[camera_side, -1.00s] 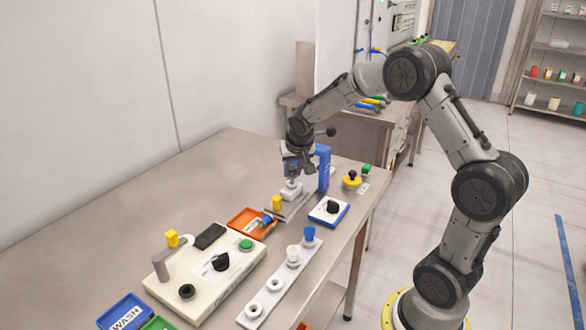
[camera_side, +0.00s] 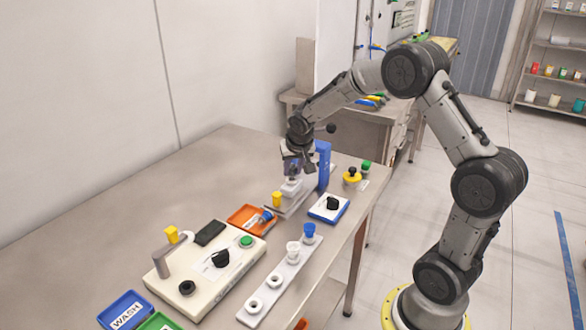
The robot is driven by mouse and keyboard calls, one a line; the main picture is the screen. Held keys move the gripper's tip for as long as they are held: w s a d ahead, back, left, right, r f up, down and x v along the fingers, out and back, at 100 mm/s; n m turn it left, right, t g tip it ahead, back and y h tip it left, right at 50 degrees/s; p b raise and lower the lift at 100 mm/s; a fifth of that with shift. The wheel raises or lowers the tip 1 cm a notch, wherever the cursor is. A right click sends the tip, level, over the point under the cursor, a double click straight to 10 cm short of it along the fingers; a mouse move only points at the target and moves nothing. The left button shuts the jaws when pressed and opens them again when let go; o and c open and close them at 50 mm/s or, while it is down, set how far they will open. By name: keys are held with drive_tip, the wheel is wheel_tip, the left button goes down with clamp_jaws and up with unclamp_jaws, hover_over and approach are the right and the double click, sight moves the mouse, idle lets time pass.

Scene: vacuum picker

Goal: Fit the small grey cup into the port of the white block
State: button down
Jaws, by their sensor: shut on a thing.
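My gripper (camera_side: 293,172) points down over the white block (camera_side: 291,188) near the far right part of the table. It is shut on a small greyish piece, which looks like the grey cup; the fingers hide most of it. The piece is directly above the block's top. I cannot tell whether it touches the block or sits in the port, and the port itself is hidden. The block stands on a metal plate beside a blue upright post (camera_side: 323,165).
A yellow piece (camera_side: 277,199) and an orange tray (camera_side: 250,219) are close in front. A white strip (camera_side: 281,281) carries cups. The table's left part is clear.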

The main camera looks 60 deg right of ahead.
drive_tip(key=shift+f, duration=0.45)
drive_tip(key=c, duration=0.6)
unclamp_jaws()
drive_tip(key=shift+o, duration=0.2)
drive_tip(key=shift+r, duration=0.1)
drive_tip(key=shift+v, duration=2.9)
